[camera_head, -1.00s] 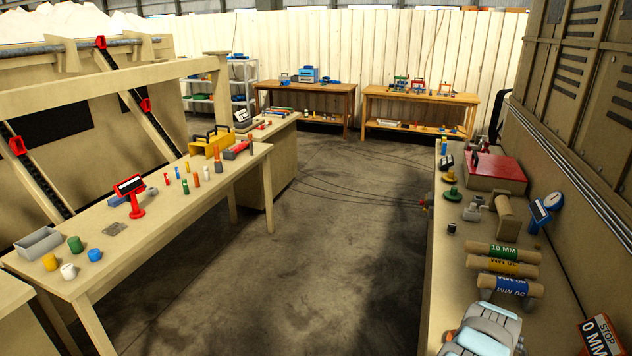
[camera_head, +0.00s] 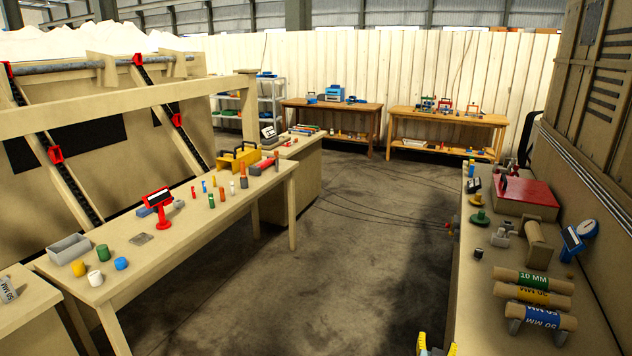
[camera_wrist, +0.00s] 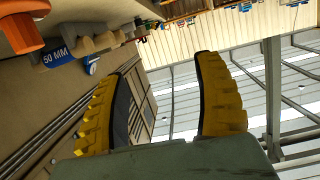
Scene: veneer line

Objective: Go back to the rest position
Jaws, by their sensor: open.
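My gripper (camera_wrist: 160,98) shows in the wrist view with its two yellow ribbed fingers spread wide apart. Nothing is between them; the space behind shows roof beams and wall. In the head view only a small yellow piece (camera_head: 422,343) of my gripper shows at the bottom edge, low beside the right bench. The wrist view is tilted, with the bench and a roll with a blue 50 MM band (camera_wrist: 58,57) at its upper left.
The right bench (camera_head: 480,290) carries 10 MM and 50 MM rolls (camera_head: 535,280), a red box (camera_head: 527,196) and a blue-framed display (camera_head: 572,240). The left table (camera_head: 190,240) holds several small cylinders and a red stand (camera_head: 160,208). The aisle floor (camera_head: 340,270) between is clear.

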